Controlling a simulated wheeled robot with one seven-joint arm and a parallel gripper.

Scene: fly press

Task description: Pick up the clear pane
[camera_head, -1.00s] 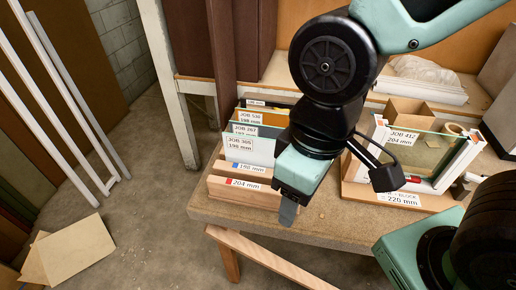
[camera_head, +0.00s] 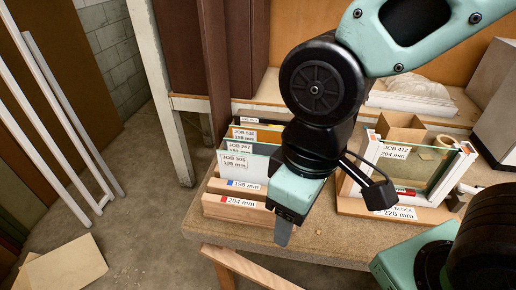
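A clear pane (camera_head: 415,170) with a greenish edge stands upright in a white-sided frame at the right of the bench, above a wooden base. A JOB 412, 204 mm label shows at its upper left. At the left, a rack holds several labelled upright sheets, the front one whitish (camera_head: 240,168) and marked JOB 305. My gripper (camera_head: 283,232) points down in front of the bench's near edge, right of the rack and left of the framed pane. It touches neither that I can see. Only one fingertip shows clearly, so its opening is hidden.
The wooden rack front (camera_head: 236,212) carries 198 mm and 204 mm labels. A cardboard box (camera_head: 401,127) and a tape roll (camera_head: 447,141) stand behind the pane. A grey box (camera_head: 497,95) is at far right. White rails lean at left, and loose boards (camera_head: 66,264) lie on the floor.

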